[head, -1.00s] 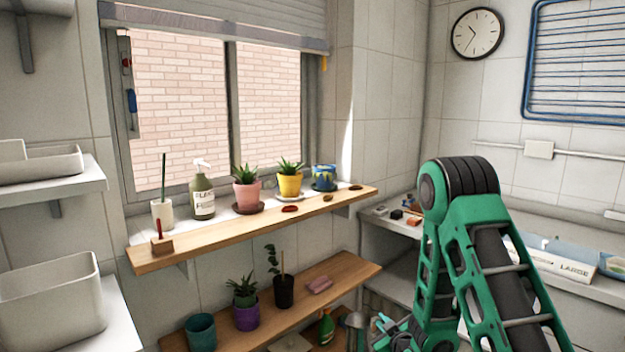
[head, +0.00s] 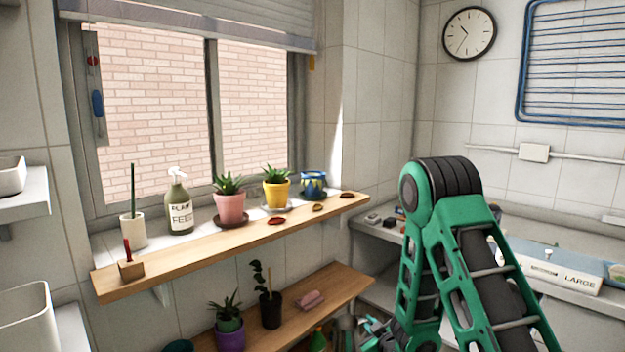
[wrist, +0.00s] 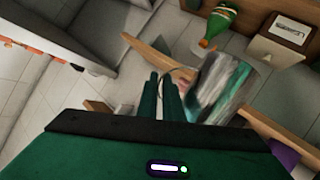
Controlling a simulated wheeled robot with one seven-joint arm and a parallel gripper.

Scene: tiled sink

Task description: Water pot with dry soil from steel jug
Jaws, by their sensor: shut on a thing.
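My gripper (wrist: 163,98) is shut on the handle side of the shiny steel jug (wrist: 228,88), which looks tilted in the wrist view. In the head view my gripper is low at the bottom edge, mostly hidden by my arm. A pink pot (head: 230,208), a yellow pot (head: 277,194) and a blue patterned pot (head: 313,185) stand on the window ledge. Pink and yellow hold green plants; no plant shows in the blue one. A purple pot (head: 231,340) and a black pot (head: 270,310) stand on the lower shelf. I cannot tell which soil is dry.
The lower shelf (head: 333,285) holds a pink item (head: 311,300). A green bottle (wrist: 218,24) shows near the jug.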

